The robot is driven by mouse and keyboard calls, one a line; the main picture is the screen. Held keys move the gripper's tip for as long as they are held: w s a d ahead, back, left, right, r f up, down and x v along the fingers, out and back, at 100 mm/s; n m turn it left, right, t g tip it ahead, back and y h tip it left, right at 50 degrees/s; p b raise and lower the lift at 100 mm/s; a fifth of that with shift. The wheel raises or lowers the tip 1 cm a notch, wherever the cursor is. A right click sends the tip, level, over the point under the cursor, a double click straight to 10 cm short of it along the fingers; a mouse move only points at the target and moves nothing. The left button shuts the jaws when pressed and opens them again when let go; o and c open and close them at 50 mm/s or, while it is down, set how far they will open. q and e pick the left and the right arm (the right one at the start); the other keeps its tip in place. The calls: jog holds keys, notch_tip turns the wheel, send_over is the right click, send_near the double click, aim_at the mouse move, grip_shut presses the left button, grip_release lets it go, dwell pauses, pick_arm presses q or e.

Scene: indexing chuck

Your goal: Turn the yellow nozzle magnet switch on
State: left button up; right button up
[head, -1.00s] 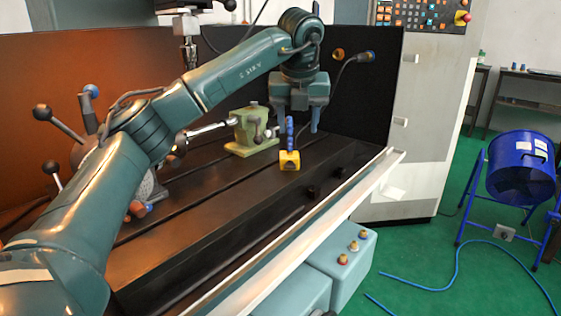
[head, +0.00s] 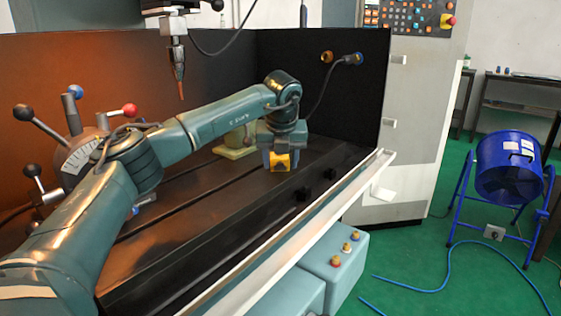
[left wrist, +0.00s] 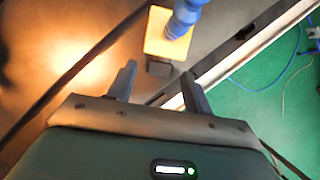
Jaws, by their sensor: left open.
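The yellow nozzle magnet is a yellow block (head: 281,163) on the dark machine bed, with my left gripper (head: 281,165) over it in the head view. The left wrist view shows the block (left wrist: 160,43) just beyond the fingertips, with its segmented blue nozzle (left wrist: 184,17) rising from it. A small dark piece (left wrist: 160,69) sits at the block's near side, between the open fingertips (left wrist: 160,81); I cannot tell whether it is the switch. No finger visibly touches it. In the head view my gripper hides most of the nozzle. My right gripper is out of view.
A green tailstock (head: 236,142) stands behind my left arm. The indexing chuck (head: 82,155) with ball-ended levers is at the left. A spindle tool (head: 178,70) hangs above. A pale rail (head: 260,255) edges the bed in front. The bed's right end is mostly clear.

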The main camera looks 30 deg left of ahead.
pick_arm(q)
jog(key=shift+f, duration=0.1)
jog(key=shift+c, duration=0.4)
jog(key=c, duration=0.9)
jog(key=y+p, duration=0.1)
jog(key=p, duration=0.1)
jog(key=g+y+p, duration=0.1)
jog(key=p, duration=0.2)
jog(key=shift+w+d+r+m+p, duration=0.25)
jog(key=shift+d+r+m+p, duration=0.05)
jog(key=shift+d+r, duration=0.1)
jog(key=shift+f+g+y+p, duration=0.1)
jog(key=shift+g+y+p, duration=0.3)
jog(key=shift+p, duration=0.25)
jog(key=shift+w+d+y+p, duration=0.15)
jog(key=shift+y+p, duration=0.15)
jog(key=shift+p, duration=0.2)
jog(key=shift+f+m+g+y+p, duration=0.3)
jog(key=shift+f+g+y, duration=0.2)
jog(key=shift+g+y, duration=0.1)
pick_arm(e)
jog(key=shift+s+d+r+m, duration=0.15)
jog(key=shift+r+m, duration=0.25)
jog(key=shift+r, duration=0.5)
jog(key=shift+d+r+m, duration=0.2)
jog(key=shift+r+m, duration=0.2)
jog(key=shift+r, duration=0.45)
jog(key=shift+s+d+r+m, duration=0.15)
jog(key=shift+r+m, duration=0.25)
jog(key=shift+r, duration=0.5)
